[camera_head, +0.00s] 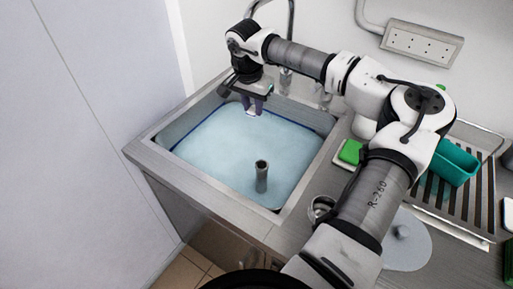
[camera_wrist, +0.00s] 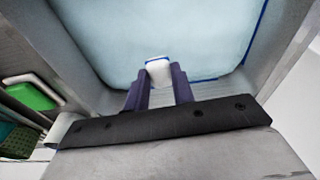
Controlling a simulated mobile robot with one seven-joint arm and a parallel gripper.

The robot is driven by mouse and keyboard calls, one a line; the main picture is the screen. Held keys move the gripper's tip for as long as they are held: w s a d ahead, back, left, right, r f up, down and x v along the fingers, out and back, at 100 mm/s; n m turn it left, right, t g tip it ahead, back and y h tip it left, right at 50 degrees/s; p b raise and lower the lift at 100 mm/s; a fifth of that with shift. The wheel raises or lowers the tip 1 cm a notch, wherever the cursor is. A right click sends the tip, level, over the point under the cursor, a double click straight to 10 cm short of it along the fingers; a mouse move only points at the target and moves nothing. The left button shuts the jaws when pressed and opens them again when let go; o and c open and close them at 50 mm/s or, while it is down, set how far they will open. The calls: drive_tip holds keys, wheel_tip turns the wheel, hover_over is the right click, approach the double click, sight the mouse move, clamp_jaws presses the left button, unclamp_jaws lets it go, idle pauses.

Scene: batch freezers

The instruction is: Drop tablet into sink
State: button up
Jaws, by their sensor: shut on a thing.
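The sink (camera_head: 190,190) is a square metal basin holding pale blue water. My gripper (camera_head: 253,108) points down over the back part of the sink, near the faucet. In the wrist view my gripper (camera_wrist: 158,80) has its two dark fingers shut on a small white tablet (camera_wrist: 159,68). The tablet sticks out past the fingertips, with the blue water behind it. In the head view the tablet is small and mostly hidden by the fingers. The sink (camera_wrist: 285,55) also shows in the wrist view, with its metal wall at the right.
A grey upright tube (camera_head: 261,177) stands in the water toward the front. The faucet (camera_head: 288,75) rises behind the sink. A green sponge (camera_head: 350,151) lies on the right counter, near a teal container (camera_head: 455,163) on a slatted drainer. A wall (camera_head: 90,130) stands at the left.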

wheel_tip(320, 180, down, 5)
drive_tip(key=b, duration=0.2)
drive_tip(key=shift+f+b, duration=0.2)
drive_tip(key=shift+b, duration=0.2)
drive_tip(key=o, duration=1)
drive_tip(key=shift+o, duration=0.2)
wheel_tip(320, 180, up, 14)
drive_tip(key=s+a+b, duration=0.1)
drive_tip(key=s+b, duration=0.1)
drive_tip(key=shift+f+b, duration=0.15)
drive_tip(key=shift+b, duration=0.2)
